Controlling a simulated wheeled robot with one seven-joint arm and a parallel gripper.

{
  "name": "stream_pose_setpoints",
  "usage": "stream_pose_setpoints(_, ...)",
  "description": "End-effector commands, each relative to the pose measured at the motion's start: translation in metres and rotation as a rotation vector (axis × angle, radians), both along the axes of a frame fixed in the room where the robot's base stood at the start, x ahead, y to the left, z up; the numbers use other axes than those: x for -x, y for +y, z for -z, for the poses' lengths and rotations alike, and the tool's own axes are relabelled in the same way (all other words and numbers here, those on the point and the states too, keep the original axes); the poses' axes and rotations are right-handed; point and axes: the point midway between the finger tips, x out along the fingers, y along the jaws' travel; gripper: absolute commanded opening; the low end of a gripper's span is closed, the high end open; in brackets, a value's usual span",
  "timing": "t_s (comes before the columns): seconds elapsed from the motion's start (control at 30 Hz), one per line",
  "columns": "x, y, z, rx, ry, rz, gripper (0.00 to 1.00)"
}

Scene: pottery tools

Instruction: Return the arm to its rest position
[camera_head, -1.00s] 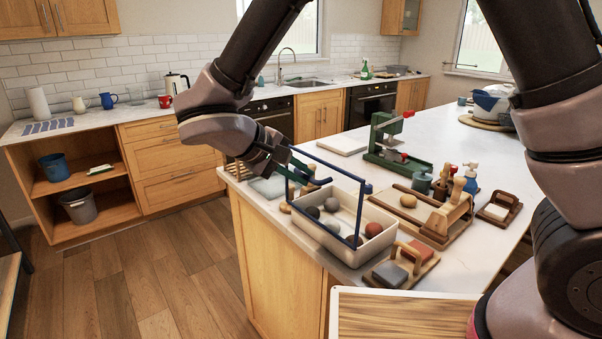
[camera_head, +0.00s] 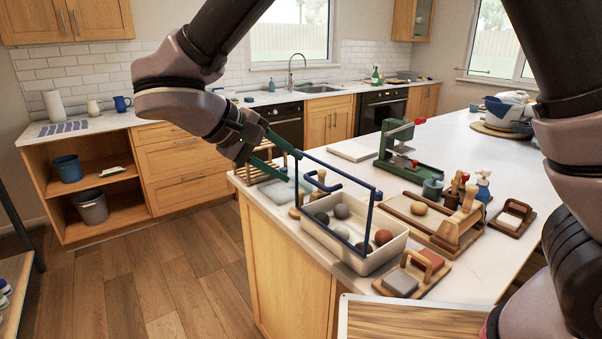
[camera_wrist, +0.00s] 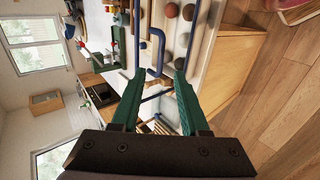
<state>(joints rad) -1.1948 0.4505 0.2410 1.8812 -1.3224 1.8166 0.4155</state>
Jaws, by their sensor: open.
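My gripper (camera_head: 290,167) has dark green fingers, spread apart with nothing held between them. It hangs at the near-left edge of the island counter, beside the left end of a white tray (camera_head: 352,262) with a blue frame (camera_head: 340,172) over it. The wrist view shows the open fingers (camera_wrist: 159,75) with the blue frame's bars (camera_wrist: 155,45) beyond the tips. Whether a fingertip touches the frame I cannot tell. My arm reaches down from the top of the head view, bent at the wrist.
The tray holds several grey and brown balls (camera_head: 383,237). Around it stand a green press (camera_head: 398,150), wooden tools (camera_head: 458,225), a handled block board (camera_head: 415,272) and a wooden rack (camera_head: 262,172). A pale flat board (camera_head: 355,150) lies behind. Open floor (camera_head: 160,270) lies left of the island.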

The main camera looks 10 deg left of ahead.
Motion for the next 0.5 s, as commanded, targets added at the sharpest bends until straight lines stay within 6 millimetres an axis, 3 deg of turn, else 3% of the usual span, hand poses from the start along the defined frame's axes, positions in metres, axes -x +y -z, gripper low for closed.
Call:
stream_pose_setpoints(0.2,0.011,0.011,-0.013,0.0,0.0,0.001,0.45)
stream_pose_setpoints(0.5,0.012,0.012,-0.015,0.001,0.001,0.0,0.45)
